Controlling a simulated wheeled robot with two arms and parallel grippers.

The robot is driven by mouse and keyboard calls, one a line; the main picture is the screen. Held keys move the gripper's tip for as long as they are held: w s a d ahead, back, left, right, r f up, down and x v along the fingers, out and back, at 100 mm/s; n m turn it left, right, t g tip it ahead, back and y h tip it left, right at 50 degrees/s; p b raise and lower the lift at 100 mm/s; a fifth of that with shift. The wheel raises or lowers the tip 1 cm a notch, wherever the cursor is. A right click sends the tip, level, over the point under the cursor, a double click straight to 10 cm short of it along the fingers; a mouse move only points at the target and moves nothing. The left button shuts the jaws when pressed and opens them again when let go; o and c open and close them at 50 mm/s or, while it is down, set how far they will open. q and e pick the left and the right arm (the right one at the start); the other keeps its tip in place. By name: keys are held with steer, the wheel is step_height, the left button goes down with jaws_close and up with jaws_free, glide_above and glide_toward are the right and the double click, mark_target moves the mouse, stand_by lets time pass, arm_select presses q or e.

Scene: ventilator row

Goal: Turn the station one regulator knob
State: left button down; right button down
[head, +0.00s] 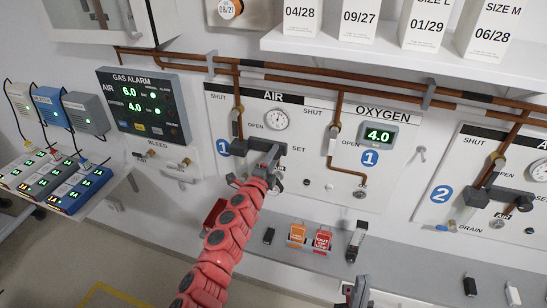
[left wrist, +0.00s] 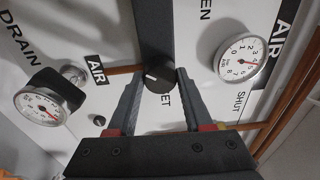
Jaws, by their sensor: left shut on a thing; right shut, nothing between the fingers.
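The station one panel is marked AIR, with a round blue "1" label (head: 223,147). In the left wrist view, the black regulator knob (left wrist: 160,77) with a white pointer line sits between the two fingers of my left gripper (left wrist: 157,90), shut on it. In the head view this gripper (head: 262,172) is at the dark regulator body (head: 265,145), and the knob is hidden. A white gauge (head: 276,119) is above it and shows in the left wrist view (left wrist: 238,60). My right gripper (head: 355,291) is partly visible at the bottom edge, shut and empty.
Copper pipes (head: 337,83) run above the panels. The gas alarm box (head: 144,106) is at left, the oxygen display (head: 380,135) at right, and station two (head: 500,185) further right. A grey ledge (head: 400,258) below holds orange and red tags (head: 322,239).

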stand_by(0.4)
arm_select(q)
steer(key=shift+c, duration=1.5)
jaws_free()
steer(key=shift+s, duration=0.1)
steer(key=shift+s+a, duration=0.25)
steer(key=b+v, duration=0.3)
steer(key=v, duration=1.3)
steer(key=shift+s+b, duration=0.3)
steer(key=shift+f, duration=0.15)
